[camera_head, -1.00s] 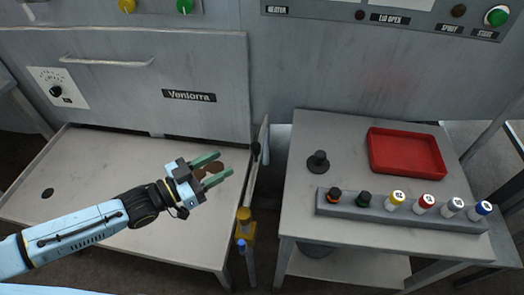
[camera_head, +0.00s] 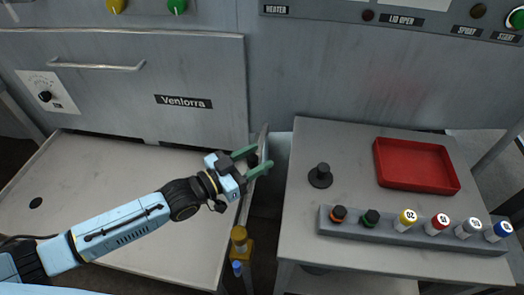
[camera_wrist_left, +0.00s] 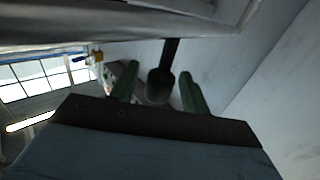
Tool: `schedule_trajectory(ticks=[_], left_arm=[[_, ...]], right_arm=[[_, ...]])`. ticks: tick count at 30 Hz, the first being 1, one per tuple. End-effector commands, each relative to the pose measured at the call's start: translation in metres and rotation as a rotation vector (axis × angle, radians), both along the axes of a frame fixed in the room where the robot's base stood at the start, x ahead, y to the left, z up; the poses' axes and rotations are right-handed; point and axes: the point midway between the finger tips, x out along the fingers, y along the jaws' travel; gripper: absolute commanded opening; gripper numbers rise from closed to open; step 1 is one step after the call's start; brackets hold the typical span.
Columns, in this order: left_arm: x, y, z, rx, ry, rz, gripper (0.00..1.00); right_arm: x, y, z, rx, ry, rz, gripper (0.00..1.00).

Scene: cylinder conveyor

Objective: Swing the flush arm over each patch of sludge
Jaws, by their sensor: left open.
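My left gripper (camera_head: 259,161) is open at the right edge of the pale basin tray (camera_head: 110,180). Its green fingers lie on either side of a dark knob at the end of a narrow grey bar (camera_head: 264,138), which may be the flush arm. In the left wrist view the dark knob (camera_wrist_left: 160,86) hangs between the parted fingers (camera_wrist_left: 158,92), with no clear grip on it. No sludge patch shows clearly now; the part of the tray behind my gripper is hidden. My right gripper is out of view.
A yellow post with a blue tip (camera_head: 238,242) stands between the tray and the side table (camera_head: 350,145). The table bears a red tray (camera_head: 415,188), a black knob (camera_head: 320,176) and a rack (camera_head: 390,235) of several capped vials. A dark round hole (camera_head: 36,203) is at the tray's left.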

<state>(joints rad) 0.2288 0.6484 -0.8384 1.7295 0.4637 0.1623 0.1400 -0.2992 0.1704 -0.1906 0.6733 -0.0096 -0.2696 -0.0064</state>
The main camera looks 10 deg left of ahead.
Motion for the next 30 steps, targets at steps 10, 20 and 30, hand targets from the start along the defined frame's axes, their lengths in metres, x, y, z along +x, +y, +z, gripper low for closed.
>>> schedule_trajectory(ticks=[10, 20, 30], left_arm=[[0.0038, -0.0090, 0.0001, 0.000, 0.000, 0.002, 0.47], [0.0036, -0.0087, 0.0000, 0.001, 0.001, 0.002, 0.19], [0.0035, -0.0084, 0.0001, 0.001, 0.001, 0.003, 0.00]], right_arm=[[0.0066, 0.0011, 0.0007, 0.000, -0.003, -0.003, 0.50], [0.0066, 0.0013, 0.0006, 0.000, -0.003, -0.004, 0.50], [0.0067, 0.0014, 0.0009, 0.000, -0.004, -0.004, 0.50]])
